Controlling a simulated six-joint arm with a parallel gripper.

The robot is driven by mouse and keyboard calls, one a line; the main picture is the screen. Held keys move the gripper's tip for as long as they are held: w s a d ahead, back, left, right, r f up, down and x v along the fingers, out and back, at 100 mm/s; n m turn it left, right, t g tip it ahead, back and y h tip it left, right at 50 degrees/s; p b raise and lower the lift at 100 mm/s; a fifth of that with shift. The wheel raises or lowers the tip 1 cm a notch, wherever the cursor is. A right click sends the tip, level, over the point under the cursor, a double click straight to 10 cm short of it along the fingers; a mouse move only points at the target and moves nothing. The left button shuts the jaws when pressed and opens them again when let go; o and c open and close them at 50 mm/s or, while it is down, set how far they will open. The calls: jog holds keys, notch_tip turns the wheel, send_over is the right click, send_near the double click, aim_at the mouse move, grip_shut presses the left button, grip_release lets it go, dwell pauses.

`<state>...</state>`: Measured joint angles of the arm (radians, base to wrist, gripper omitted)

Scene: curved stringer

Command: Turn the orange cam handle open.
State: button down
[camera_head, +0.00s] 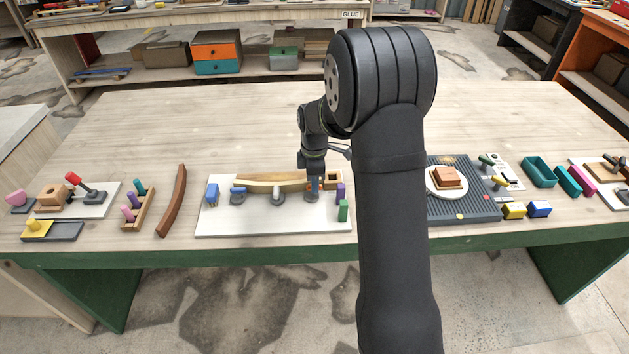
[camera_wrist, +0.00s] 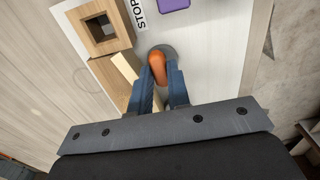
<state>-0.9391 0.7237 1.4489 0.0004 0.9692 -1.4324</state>
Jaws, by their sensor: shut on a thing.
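The orange cam handle (camera_wrist: 157,66) shows in the wrist view, standing on a grey round base on the white board. My gripper (camera_wrist: 160,78) is shut on it, with a blue-grey finger on either side. In the head view my gripper (camera_head: 313,185) is at the right end of the white board (camera_head: 270,220), and the handle is mostly hidden there. A pale curved wooden strip (camera_head: 262,182) lies along the board to the left of my gripper. Its end also shows beside the left finger in the wrist view.
A wooden block with a square hole (camera_wrist: 103,29) stands close to my gripper. A purple block (camera_wrist: 174,4) and a "STOP" label (camera_wrist: 138,14) are near it. A green block (camera_head: 343,210) stands at the board's right edge.

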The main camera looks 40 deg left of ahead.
jog(key=c, duration=1.4)
grip_release()
jog(key=shift+o, duration=0.2)
jog(key=shift+r, duration=0.1)
notch_tip(320, 180, up, 17)
jog(key=shift+r, duration=0.15)
notch_tip(320, 180, down, 18)
jog(key=shift+r, duration=0.25)
jog(key=shift+r, duration=0.1)
